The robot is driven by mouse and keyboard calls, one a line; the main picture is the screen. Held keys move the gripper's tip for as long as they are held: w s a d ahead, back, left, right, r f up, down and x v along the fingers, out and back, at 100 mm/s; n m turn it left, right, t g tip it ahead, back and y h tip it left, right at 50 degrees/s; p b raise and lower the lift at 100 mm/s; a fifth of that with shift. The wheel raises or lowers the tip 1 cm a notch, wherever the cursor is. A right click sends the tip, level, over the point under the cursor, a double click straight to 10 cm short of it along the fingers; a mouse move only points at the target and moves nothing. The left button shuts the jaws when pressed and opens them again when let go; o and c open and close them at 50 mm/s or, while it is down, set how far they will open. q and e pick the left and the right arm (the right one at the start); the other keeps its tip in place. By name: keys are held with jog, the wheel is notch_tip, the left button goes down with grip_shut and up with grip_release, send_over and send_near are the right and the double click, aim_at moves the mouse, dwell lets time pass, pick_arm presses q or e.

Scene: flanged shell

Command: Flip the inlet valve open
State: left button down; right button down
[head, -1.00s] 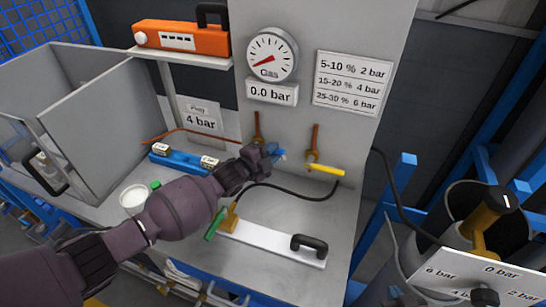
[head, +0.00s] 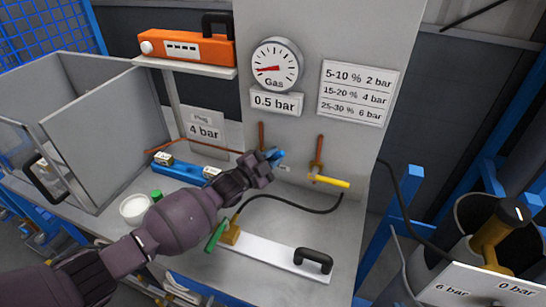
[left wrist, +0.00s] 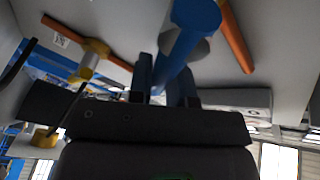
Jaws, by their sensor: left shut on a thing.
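The valve with the blue handle (head: 277,155) sits on the grey panel below the gauge, at the end of a copper pipe (head: 262,136). My left gripper (head: 266,165) is at this blue handle and shut on it. In the left wrist view the blue handle (left wrist: 193,22) runs down between the two dark fingers (left wrist: 163,88). The gripper hides part of the valve in the head view. The round gas gauge (head: 277,65) has its red needle low on the left, and the display (head: 276,101) below reads 0.5 bar. My right gripper is not in view.
A second valve with a yellow handle (head: 330,181) sits right of the blue one. A black hose (head: 290,199) curves over the bench to a brass valve with a green handle (head: 216,236). A white plate with a black grip (head: 312,260) lies in front.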

pick_arm(q)
jog(key=c, duration=1.1)
grip_release()
jog(key=shift+o, duration=0.2)
jog(key=v, duration=1)
jog(key=shift+s+a, duration=0.3)
jog(key=shift+f, duration=0.1)
